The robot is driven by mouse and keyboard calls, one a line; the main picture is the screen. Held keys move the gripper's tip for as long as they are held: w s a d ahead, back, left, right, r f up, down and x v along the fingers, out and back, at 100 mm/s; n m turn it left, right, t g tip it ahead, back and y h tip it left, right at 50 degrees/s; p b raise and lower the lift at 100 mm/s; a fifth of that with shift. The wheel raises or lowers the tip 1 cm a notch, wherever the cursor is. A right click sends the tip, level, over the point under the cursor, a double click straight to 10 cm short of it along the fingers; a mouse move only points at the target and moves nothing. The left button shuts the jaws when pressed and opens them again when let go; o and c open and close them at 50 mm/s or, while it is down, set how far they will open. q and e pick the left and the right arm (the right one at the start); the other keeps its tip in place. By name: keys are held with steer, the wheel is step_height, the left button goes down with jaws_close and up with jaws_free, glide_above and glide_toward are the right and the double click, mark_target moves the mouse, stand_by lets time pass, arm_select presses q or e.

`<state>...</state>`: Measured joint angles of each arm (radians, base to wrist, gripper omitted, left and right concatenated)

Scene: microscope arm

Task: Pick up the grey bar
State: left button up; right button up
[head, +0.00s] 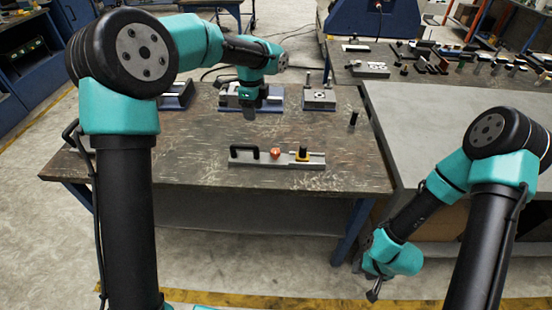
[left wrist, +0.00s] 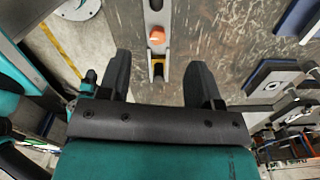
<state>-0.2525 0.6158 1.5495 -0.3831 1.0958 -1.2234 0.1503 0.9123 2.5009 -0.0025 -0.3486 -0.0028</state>
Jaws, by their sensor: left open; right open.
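The grey bar (head: 272,161) lies flat across the front middle of the dark worktable. A black handle (head: 245,152) is at its left end, an orange knob (head: 275,153) at its middle, and a black and yellow piece (head: 303,154) toward its right end. In the left wrist view part of the bar (left wrist: 157,18) and the orange knob (left wrist: 156,36) show beyond the fingers. My left gripper (head: 249,110) is open and empty, above the table behind the bar, apart from it. My right gripper (head: 374,290) is low at the right, off the table's front edge, far from the bar.
Metal fixtures on blue bases stand along the table's back, one (head: 319,98) right of my left gripper. A small black upright peg (head: 353,119) stands at the right. A grey bench (head: 440,120) adjoins on the right. The table around the bar is clear.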

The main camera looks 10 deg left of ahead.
mark_target(255, 146)
arm_select(q)
steer(key=shift+f, duration=0.1)
step_height(255, 146, down, 12)
stand_by(0.8)
steer(key=shift+f, duration=0.1)
steer(key=shift+s+f, duration=0.2)
steer(key=shift+f, duration=1.1)
steer(key=shift+s+f, duration=0.15)
steer(key=shift+f, duration=1.1)
steer(key=shift+c, duration=0.3)
jaws_close()
steer(key=shift+r, duration=0.1)
